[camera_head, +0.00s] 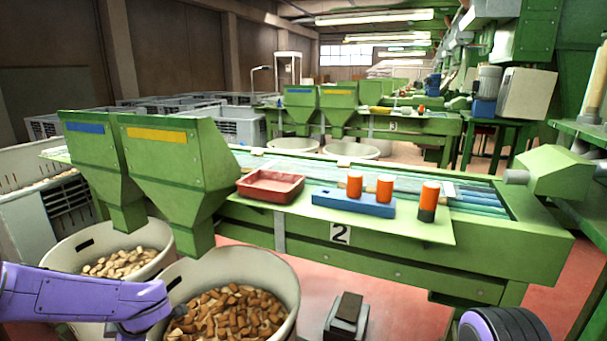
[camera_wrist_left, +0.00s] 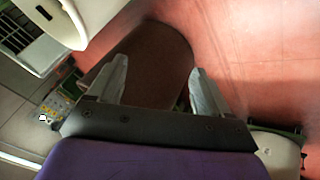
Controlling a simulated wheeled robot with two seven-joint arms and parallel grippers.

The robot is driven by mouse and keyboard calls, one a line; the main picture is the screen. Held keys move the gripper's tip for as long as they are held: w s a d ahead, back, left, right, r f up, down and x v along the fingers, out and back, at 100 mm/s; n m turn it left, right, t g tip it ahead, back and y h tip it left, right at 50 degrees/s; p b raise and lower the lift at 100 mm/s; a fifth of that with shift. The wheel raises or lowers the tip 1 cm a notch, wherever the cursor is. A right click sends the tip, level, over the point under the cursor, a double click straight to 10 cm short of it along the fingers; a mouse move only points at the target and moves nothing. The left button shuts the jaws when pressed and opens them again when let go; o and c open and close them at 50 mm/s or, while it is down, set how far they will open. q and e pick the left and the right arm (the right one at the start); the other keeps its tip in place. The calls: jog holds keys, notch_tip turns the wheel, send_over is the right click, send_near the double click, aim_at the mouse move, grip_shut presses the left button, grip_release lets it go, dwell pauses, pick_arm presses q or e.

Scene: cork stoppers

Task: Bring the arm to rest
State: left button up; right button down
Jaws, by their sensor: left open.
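My left arm, purple, comes in low at the left of the head view, beside the front tub of corks (camera_head: 285,275). In the left wrist view my left gripper (camera_wrist_left: 158,82) is open, its two grey fingers wide apart with nothing held between them. Behind the fingers are a dark brown rounded shape and reddish floor. In the head view the fingertips are hard to make out near the tub's left rim. My right gripper is not in view; a purple and black rounded part, likely mine, shows at the bottom right.
The green table (camera_head: 390,255), labelled 2, holds a red tray (camera_head: 270,187), a blue block (camera_head: 352,204) with two orange cylinders, and an orange and dark cylinder (camera_head: 428,201) to its right. Two green hoppers (camera_head: 180,160) stand at left above the tubs. A dark pedal-like box (camera_head: 346,318) is on the floor.

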pick_arm(q)
jog(key=s+d+f+m+t+h, duration=0.1)
jog(key=s+d+f+m+t, duration=0.15)
jog(key=s+f+m, duration=0.5)
jog(key=s+d+f+m+t+h, duration=0.15)
jog(key=s+d+f+m, duration=0.3)
jog(key=f, duration=0.55)
jog(key=s+d+f+m+g+h, duration=0.1)
jog(key=s+f+m+g, duration=0.15)
jog(key=s, duration=0.55)
jog(key=s+f+m+g, duration=0.15)
jog(key=s+f, duration=0.25)
jog(key=s, duration=0.5)
notch_tip(320, 180, up, 13)
jog(key=p, duration=1.4)
jog(key=shift+s+d+t, duration=0.2)
jog(key=shift+s+t, duration=0.2)
jog(key=shift+f+b, duration=0.15)
jog(key=shift+b, duration=0.15)
jog(key=shift+c, duration=0.3)
